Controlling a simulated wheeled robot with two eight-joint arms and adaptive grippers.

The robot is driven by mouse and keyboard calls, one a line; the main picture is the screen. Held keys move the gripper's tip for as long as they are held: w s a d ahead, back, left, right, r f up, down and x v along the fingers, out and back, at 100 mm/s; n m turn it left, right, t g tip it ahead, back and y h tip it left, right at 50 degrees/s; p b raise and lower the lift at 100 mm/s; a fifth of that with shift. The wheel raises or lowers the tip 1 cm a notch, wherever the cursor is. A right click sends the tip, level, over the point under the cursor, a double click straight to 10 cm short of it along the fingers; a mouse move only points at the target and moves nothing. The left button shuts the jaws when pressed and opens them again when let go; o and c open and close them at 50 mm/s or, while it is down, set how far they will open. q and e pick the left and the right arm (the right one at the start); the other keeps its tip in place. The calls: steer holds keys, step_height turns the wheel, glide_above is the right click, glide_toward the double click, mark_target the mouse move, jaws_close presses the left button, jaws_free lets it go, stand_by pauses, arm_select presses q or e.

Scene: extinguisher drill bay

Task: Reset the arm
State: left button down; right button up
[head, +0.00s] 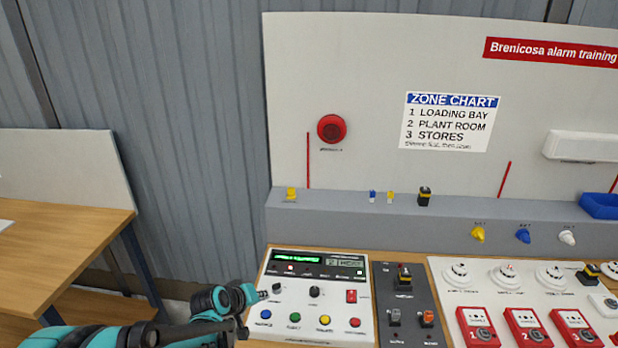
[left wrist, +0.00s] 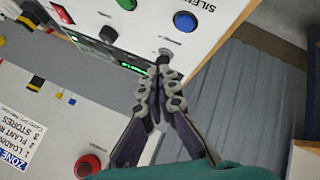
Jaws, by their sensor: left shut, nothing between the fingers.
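My left gripper (head: 262,294) is shut and empty at the left edge of the white control panel (head: 316,262). Its fingertips are beside a black knob and above the blue button (head: 266,314). In the left wrist view the closed fingers (left wrist: 163,64) point at the panel's edge, close to a small grey round fitting; I cannot tell whether they touch it. The blue button also shows in the left wrist view (left wrist: 185,21), next to a "SILENCE" label. The panel has a lit green display (head: 297,258), and green, yellow and red buttons. My right gripper is not in view.
A dark switch panel (head: 405,325) stands right of the control panel, then red call points (head: 480,327) and white detectors (head: 505,276). A grey ledge (head: 350,212) runs behind, below a board with a red beacon (head: 331,128). A wooden table (head: 60,190) is at left.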

arm_select(q)
steer(key=s+r+m+y+b, duration=0.1)
steer(key=s+m+b, duration=0.1)
steer(key=s, duration=1)
steer(key=s+m+g+y+b, duration=0.1)
steer(key=s+b, duration=0.3)
steer(key=s, duration=0.8)
steer(key=shift+s+r+m+y, duration=0.4)
steer(key=shift+m+y, duration=0.2)
steer(key=shift+m, duration=0.3)
